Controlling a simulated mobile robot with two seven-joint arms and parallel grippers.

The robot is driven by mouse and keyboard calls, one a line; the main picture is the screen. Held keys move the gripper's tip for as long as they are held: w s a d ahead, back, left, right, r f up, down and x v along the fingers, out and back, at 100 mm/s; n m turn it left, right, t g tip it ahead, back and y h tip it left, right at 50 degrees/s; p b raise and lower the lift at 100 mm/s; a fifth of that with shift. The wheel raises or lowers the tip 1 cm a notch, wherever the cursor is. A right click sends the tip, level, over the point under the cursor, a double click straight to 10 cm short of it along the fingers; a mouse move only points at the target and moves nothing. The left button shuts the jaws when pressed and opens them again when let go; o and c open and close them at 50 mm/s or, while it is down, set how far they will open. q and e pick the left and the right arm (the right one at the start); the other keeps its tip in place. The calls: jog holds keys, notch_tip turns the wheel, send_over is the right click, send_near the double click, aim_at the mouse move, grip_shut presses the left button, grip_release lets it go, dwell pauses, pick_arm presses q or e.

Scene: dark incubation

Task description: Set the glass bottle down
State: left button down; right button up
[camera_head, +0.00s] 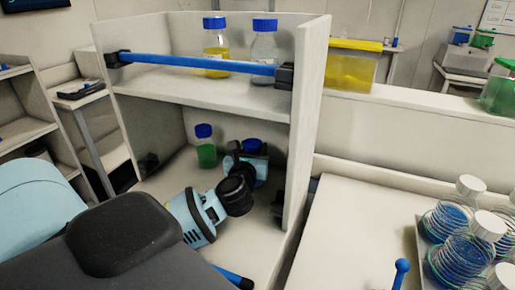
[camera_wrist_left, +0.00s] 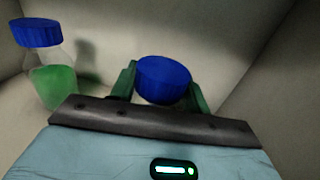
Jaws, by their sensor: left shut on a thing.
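My left gripper (camera_head: 248,165) reaches into the lower compartment of the white shelf unit. It is shut on a glass bottle with a blue cap (camera_head: 251,146). In the left wrist view the blue cap (camera_wrist_left: 163,80) sits between the two green fingers of my left gripper (camera_wrist_left: 162,88). The held bottle's body is mostly hidden behind the gripper, and I cannot tell whether its base touches the shelf floor. A second bottle (camera_head: 206,152) with green liquid and a blue cap stands to its left, apart from it. It also shows in the left wrist view (camera_wrist_left: 53,85). My right gripper is not in view.
The shelf's right side wall (camera_head: 305,130) is close to my left gripper. Above, the upper shelf (camera_head: 190,93) holds a yellow bottle (camera_head: 215,58) and a clear bottle (camera_head: 264,62) behind a blue bar (camera_head: 200,63). Racked blue-filled containers (camera_head: 455,235) stand on the right bench.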

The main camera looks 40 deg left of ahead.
pick_arm(q)
jog(key=shift+s+a, duration=0.25)
jog(key=shift+s, duration=0.05)
jog(key=c, duration=0.7)
grip_release()
jog(key=shift+f, duration=0.1)
jog(key=shift+w+d, duration=0.1)
